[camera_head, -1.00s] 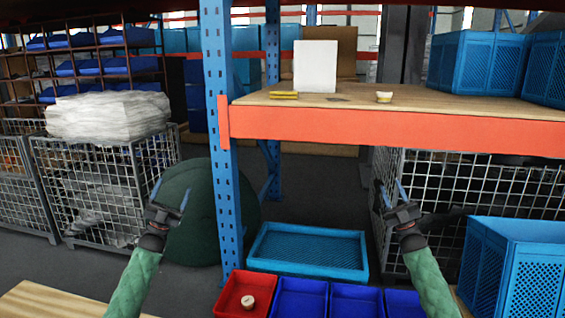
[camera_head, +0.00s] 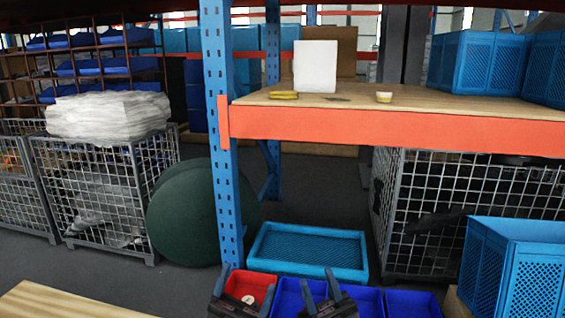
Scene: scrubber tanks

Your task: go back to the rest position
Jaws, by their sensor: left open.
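My left gripper (camera_head: 244,290) is at the bottom of the head view, in front of the red bin (camera_head: 262,281). The lower parts of both arms are outside the frame.
A small pale round item (camera_head: 248,299) lies in the red bin. The shelf (camera_head: 440,106) with its orange beam (camera_head: 400,130) bears a white box (camera_head: 316,66), a yellow item (camera_head: 284,95) and a small tub (camera_head: 384,97). A blue crate (camera_head: 515,275) stands right.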

